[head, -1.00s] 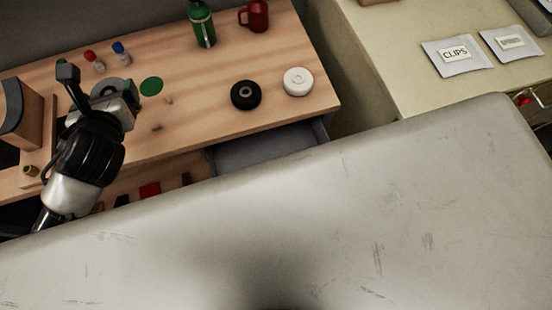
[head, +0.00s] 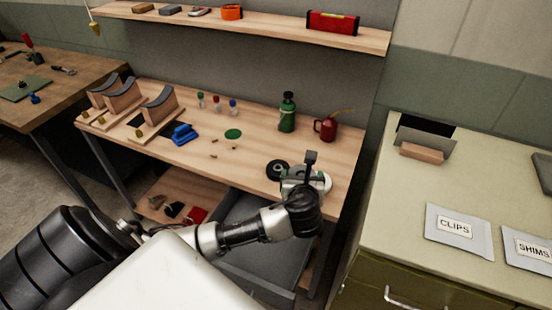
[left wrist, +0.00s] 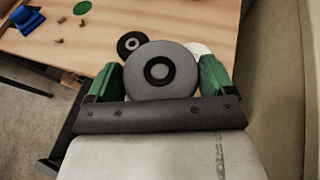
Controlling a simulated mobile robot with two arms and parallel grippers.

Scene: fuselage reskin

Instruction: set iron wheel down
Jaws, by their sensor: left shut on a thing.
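The iron wheel (left wrist: 161,72) is a grey disc with a black hub, held between the green fingers of my left gripper (left wrist: 160,80) in the left wrist view. In the head view my left gripper (head: 302,178) is over the right end of the wooden bench (head: 190,120) and largely hides the wheel. A black wheel (head: 276,169) and a white wheel (head: 327,181) lie by it, partly covered. They also show beyond the iron wheel in the left wrist view, black (left wrist: 131,43) and white (left wrist: 199,48). I cannot tell whether the iron wheel touches the bench. My right gripper is out of view.
A green disc (head: 233,134), a green bottle (head: 287,112) and a red oil can (head: 326,128) stand farther back. A blue object (head: 183,135) and curved-top stands (head: 158,105) are at left. An open drawer (head: 250,262) juts out below. A cabinet (head: 420,210) is at right.

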